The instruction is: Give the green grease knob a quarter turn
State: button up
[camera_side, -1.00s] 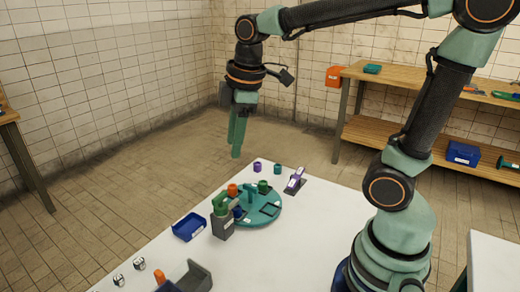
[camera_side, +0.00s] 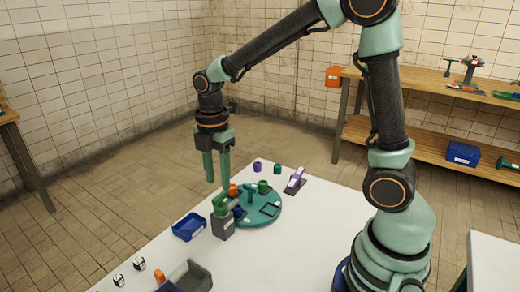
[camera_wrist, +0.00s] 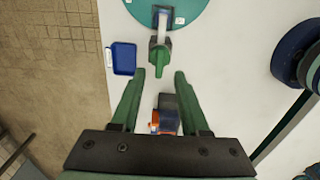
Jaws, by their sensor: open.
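The green knob (camera_side: 219,204) has a raised lever-like grip and sits on top of a grey block (camera_side: 222,228) with a white label, near the table's left edge. In the wrist view the green knob (camera_wrist: 158,57) lies just beyond the gap between my fingertips. My gripper (camera_side: 217,181) points down, with its two green fingers apart and nothing between them. In the side view its fingertips are above the knob, not touching it. My gripper also shows in the wrist view (camera_wrist: 160,75), open.
A teal disc (camera_side: 262,216) holding several small parts stands right beside the block. A blue tray (camera_side: 189,228) lies to its left. The table's right side is clear.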

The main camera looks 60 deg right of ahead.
aim_at(220, 195)
jog(key=shift+f, duration=2.15)
grip_shut()
jog(key=shift+m, duration=0.3)
